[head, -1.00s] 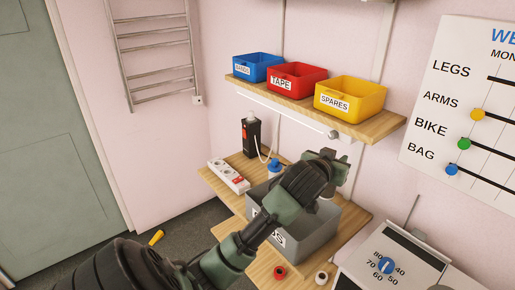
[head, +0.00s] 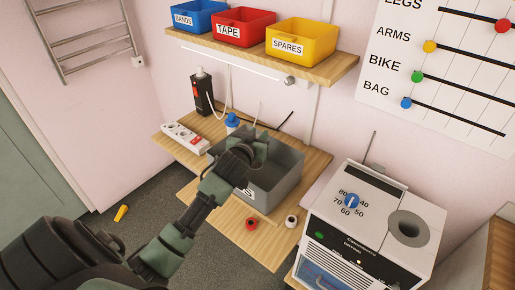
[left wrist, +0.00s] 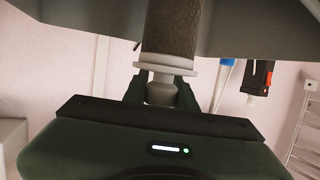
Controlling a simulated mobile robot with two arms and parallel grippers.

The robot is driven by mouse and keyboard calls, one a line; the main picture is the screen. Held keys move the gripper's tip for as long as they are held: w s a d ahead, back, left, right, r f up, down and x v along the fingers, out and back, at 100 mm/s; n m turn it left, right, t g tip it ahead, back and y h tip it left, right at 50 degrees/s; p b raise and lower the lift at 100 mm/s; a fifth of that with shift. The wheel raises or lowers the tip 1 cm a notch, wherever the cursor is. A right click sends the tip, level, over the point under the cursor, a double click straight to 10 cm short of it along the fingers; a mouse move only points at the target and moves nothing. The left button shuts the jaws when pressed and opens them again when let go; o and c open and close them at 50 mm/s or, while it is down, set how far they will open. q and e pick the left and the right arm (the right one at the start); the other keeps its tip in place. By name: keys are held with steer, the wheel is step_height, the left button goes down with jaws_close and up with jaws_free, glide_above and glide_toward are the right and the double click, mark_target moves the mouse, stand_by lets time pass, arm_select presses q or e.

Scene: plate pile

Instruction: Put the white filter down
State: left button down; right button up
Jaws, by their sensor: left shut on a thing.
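My left gripper (head: 256,148) is over the back part of the grey bin (head: 287,185) in the head view. In the left wrist view its fingers (left wrist: 162,92) are shut on the pale neck of the filter. The filter (left wrist: 172,32) has a whitish flange and a grey-brown, rough-looking body that runs out of the top of the picture. A grey surface, likely the bin, lies behind it. In the head view the gripper hides the filter, and I cannot tell whether it touches the bin. My right gripper is not in view.
A blue-capped bottle (head: 232,122), a black device (head: 202,92) and a power strip (head: 184,137) stand behind and left of the bin. Red and white rolls (head: 251,223) lie in front. A white machine (head: 365,225) stands right. A shelf with coloured boxes (head: 244,28) hangs above.

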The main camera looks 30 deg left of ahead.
arm_select(q)
step_height(320, 180, down, 6)
steer(key=shift+r, duration=0.15)
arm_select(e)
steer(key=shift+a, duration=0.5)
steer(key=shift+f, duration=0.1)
arm_select(q)
steer(key=c, duration=1.1)
jaws_free()
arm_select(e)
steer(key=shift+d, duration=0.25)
